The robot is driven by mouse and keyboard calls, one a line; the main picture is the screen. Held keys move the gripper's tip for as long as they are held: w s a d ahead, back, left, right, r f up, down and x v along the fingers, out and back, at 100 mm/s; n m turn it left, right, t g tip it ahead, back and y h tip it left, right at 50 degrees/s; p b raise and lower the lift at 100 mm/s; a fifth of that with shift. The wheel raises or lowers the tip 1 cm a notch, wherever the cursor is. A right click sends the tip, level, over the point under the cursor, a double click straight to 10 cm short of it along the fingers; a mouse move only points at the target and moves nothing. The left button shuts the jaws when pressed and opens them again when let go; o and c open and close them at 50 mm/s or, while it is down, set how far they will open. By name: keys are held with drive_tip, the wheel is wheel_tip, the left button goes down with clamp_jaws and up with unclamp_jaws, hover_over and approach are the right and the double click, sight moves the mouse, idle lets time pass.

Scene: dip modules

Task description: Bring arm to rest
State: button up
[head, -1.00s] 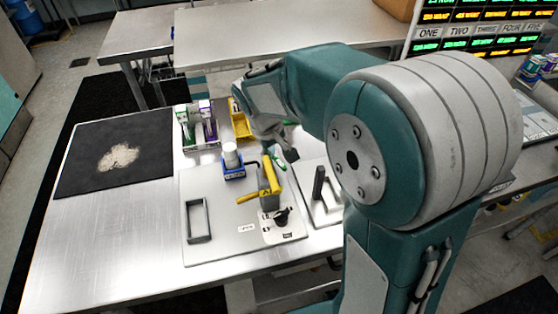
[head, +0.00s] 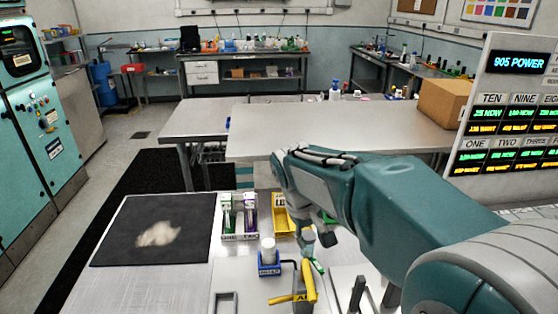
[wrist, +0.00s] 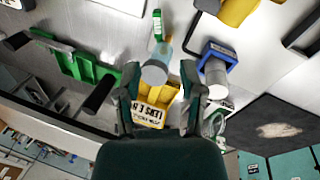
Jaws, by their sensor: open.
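My gripper (head: 322,238) is over the metal workbench (head: 130,290), its far part partly hidden by my forearm in the head view. In the wrist view my gripper's two dark fingers (wrist: 158,92) are spread apart. A white-capped cylinder (head: 268,245) stands in a blue holder (head: 269,268).
A yellow-handled tool (head: 308,284) and a dark upright handle (head: 357,293) stand close by. A rack with green and purple items (head: 239,217) is left of the bin. A black mat (head: 110,250) lies at the left. A lit sign panel (head: 510,120) stands at the right.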

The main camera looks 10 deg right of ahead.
drive_tip(key=s+d+r+m+t+y, duration=0.1)
drive_tip(key=s+d+m+t, duration=0.1)
drive_tip(key=s, duration=0.7)
drive_tip(key=s+d+r+m+t+y, duration=0.1)
drive_tip(key=s+d+t, duration=0.1)
drive_tip(key=s, duration=0.7)
drive_tip(key=shift+s+r+m+t, duration=0.35)
drive_tip(key=shift+s+m+t, duration=0.05)
drive_tip(key=shift+a, duration=0.1)
